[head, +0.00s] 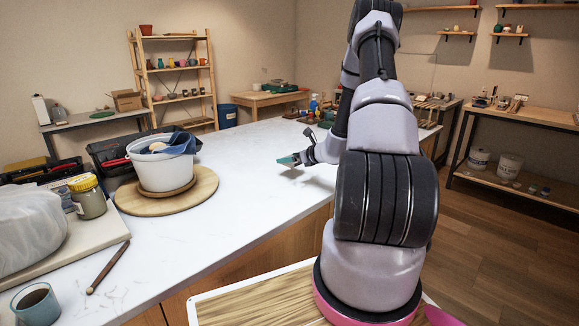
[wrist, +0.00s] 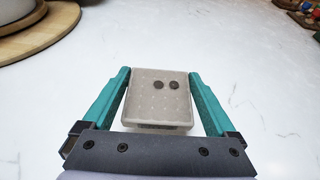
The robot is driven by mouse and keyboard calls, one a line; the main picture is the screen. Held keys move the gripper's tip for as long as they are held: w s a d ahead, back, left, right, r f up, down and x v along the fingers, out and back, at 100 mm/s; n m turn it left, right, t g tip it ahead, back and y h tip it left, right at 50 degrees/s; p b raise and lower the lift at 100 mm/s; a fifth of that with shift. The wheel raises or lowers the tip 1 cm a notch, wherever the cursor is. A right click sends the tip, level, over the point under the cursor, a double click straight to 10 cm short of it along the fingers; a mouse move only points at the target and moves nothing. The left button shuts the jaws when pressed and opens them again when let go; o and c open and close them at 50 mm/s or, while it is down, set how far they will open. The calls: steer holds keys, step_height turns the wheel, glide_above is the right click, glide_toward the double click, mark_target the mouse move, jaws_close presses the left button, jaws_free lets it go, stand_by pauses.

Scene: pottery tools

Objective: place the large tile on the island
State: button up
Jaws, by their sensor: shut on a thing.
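The large tile (wrist: 160,97) is a pale grey-beige square with two dark round spots, seen in the wrist view between the two teal fingers of my gripper (wrist: 160,85). The fingers are shut on its left and right sides. In the head view my gripper (head: 290,161) is over the white marble island top (head: 250,190), right of the round board; the tile cannot be made out there. In the wrist view the island surface (wrist: 240,40) lies below the tile. I cannot tell whether the tile touches it.
A white bucket (head: 162,165) with a blue cloth stands on a round wooden board (head: 209,188). A jar (head: 88,198), a brown stick (head: 107,268) and a cup (head: 35,303) are at the left. Small items lie toward the island's far end. The middle is clear.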

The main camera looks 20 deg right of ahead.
mark_target(290, 173)
steer(key=shift+f, duration=2.05)
steer(key=shift+a+f, duration=0.1)
steer(key=shift+f, duration=0.05)
steer(key=o, duration=1.2)
